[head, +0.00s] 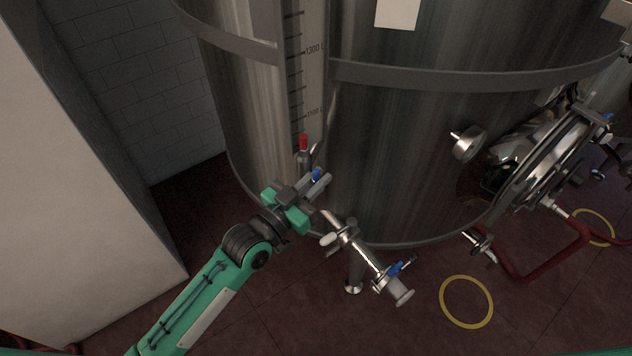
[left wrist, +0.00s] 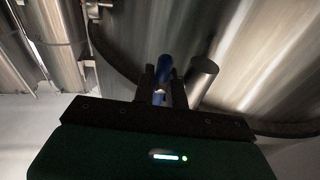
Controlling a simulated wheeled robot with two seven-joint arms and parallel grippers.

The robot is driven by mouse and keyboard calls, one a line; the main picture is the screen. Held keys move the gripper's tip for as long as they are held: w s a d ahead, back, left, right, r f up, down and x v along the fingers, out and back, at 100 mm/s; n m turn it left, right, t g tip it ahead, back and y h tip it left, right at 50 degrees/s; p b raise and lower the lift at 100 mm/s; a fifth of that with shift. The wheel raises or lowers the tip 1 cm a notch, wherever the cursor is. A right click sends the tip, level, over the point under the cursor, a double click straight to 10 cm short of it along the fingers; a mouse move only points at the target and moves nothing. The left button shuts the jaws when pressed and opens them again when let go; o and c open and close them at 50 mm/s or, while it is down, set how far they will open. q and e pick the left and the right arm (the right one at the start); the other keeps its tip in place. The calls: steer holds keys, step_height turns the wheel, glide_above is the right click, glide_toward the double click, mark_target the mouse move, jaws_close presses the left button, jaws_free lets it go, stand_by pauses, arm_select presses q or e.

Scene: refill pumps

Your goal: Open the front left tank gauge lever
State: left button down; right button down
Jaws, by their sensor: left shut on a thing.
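The tank (head: 400,140) is a large steel cylinder with a gauge scale (head: 306,70) on its front left. A red-tipped fitting (head: 303,143) stands at the foot of the scale. The blue gauge lever (head: 317,174) sits just below it, at my left gripper (head: 312,186). In the left wrist view the gripper's dark fingers (left wrist: 160,86) are shut around the blue lever (left wrist: 164,66), with a steel cylinder (left wrist: 202,78) beside it on the right. Part of the lever is hidden between the fingers. My right gripper does not show.
A steel outlet pipe with a blue-handled valve (head: 394,268) juts out right of my gripper. A round hatch (head: 556,150) and red hose (head: 545,265) are at the right. A pale wall (head: 75,170) stands at the left. Yellow rings (head: 466,301) mark the floor.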

arm_select(q)
steer(key=c, duration=1.8)
jaws_free()
steer(key=shift+b+v, duration=2.5)
steer(key=shift+v, duration=4.4)
